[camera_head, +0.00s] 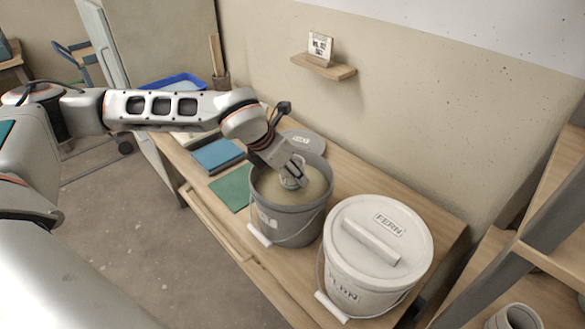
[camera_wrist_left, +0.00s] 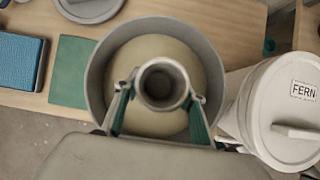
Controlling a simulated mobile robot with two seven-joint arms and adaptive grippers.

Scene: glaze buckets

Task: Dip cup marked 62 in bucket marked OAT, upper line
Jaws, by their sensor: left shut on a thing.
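My left gripper (camera_head: 292,172) is shut on a grey cup (camera_head: 291,182), low inside the mouth of the open grey bucket (camera_head: 282,230). The left wrist view shows the cup (camera_wrist_left: 162,84) upright between the green-padded fingers, seen into its mouth, over beige glaze (camera_wrist_left: 140,55). The cup's lower part is at or close to the glaze surface; how deep it sits I cannot tell. The cup's number is not visible. The bucket's own label is too small to read. A grey lid (camera_head: 303,144) with a small label lies behind the bucket. My right gripper is not in view.
A closed white bucket marked FERN (camera_head: 375,262) stands close on the right. On the table lie a blue block (camera_head: 217,154), a green mat (camera_head: 232,188) and a blue tray (camera_head: 178,83). A wall shelf (camera_head: 324,67) holds a sign. A shelf rack (camera_head: 530,225) stands at right.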

